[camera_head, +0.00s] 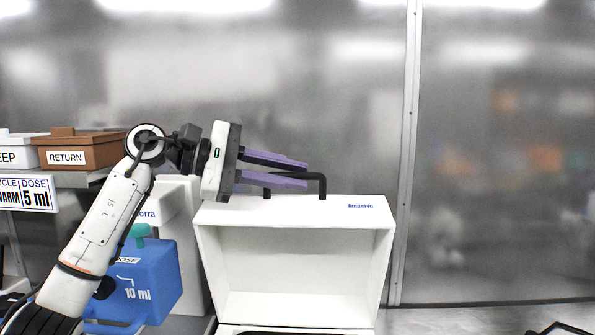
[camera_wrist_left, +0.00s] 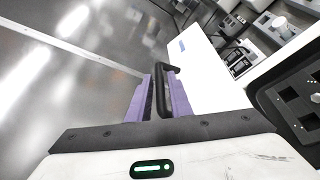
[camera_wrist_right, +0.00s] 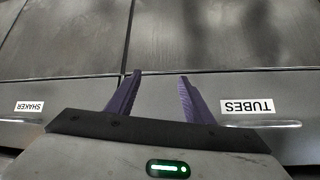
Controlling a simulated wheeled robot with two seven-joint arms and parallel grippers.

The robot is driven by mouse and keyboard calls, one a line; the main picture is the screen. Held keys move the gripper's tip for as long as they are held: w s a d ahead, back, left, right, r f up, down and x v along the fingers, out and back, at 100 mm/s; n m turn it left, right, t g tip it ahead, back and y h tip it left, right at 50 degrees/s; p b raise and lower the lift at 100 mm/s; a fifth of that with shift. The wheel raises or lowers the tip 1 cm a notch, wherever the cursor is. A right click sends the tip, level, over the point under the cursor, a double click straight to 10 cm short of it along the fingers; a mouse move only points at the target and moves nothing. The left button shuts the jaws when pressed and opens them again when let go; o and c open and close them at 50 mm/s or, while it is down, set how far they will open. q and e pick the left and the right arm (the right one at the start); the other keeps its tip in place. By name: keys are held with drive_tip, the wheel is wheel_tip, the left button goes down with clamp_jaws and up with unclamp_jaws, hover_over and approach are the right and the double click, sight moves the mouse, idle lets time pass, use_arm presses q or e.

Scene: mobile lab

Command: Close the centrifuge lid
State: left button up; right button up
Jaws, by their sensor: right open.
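The centrifuge lid (camera_head: 375,215) is a white, hollow box-like cover, raised with its open inside facing me in the head view. It has a black handle (camera_head: 323,185) on its upper side. My left gripper (camera_head: 305,173) comes in from the left, with its purple fingers on either side of the handle's bar. In the left wrist view, the handle (camera_wrist_left: 173,69) runs between the close-set fingers, which look shut on it. The centrifuge body below is mostly cut off by the frame. My right gripper (camera_wrist_right: 160,78) is open and empty, outside the head view.
A blue 10 ml box (camera_head: 150,280) and a white machine (camera_head: 180,200) stand left of the lid. A brown RETURN box (camera_head: 80,152) sits on a shelf farther left. Drawer fronts labelled SHAKER (camera_wrist_right: 29,107) and TUBES (camera_wrist_right: 247,106) lie before my right gripper.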

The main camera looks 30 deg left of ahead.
use_arm(q)
drive_tip(key=shift+x, duration=0.75)
clamp_jaws()
drive_tip(key=shift+d, duration=0.1)
